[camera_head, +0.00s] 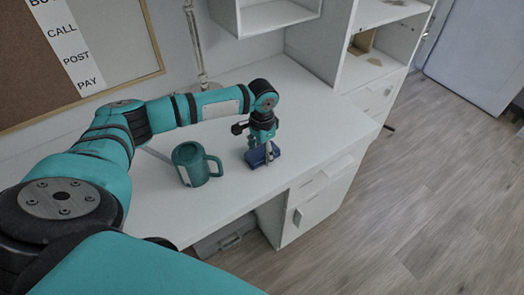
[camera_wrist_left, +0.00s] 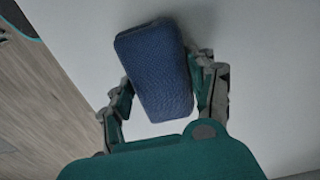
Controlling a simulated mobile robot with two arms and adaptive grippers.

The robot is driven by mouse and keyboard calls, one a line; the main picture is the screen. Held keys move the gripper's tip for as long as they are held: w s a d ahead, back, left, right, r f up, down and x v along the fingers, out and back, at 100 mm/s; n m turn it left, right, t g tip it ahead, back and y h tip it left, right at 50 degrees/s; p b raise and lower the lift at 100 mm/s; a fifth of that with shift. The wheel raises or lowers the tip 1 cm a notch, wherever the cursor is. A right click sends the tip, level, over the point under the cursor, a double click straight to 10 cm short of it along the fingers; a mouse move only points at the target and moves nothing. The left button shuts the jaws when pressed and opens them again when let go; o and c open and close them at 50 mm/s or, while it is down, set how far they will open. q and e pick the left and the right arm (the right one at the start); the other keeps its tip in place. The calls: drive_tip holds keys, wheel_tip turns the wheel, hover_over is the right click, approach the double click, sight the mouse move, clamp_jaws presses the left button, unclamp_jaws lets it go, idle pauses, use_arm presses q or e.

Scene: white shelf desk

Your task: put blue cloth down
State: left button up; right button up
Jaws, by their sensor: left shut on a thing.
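The blue cloth (camera_head: 259,156) is a small, thick dark-blue block at the right part of the white desk (camera_head: 315,115). My left gripper (camera_head: 265,146) points down at it from above. In the left wrist view the blue cloth (camera_wrist_left: 155,70) lies between the two fingers of the left gripper (camera_wrist_left: 168,90), which is shut on it. The cloth is on or just above the desk top; I cannot tell if it touches. My right gripper is not in view.
A teal mug (camera_head: 190,165) stands just left of the cloth, its handle toward the gripper. A lamp stand (camera_head: 196,50) is at the back wall. White shelves (camera_head: 375,65) stand at the right. The desk's front edge is close, and bare desk lies behind and right.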

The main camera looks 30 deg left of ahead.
sight(262, 151)
use_arm(q)
drive_tip(key=o, duration=1)
drive_tip(key=shift+f, duration=0.1)
wheel_tip(262, 151, up, 12)
drive_tip(key=shift+r, duration=0.15)
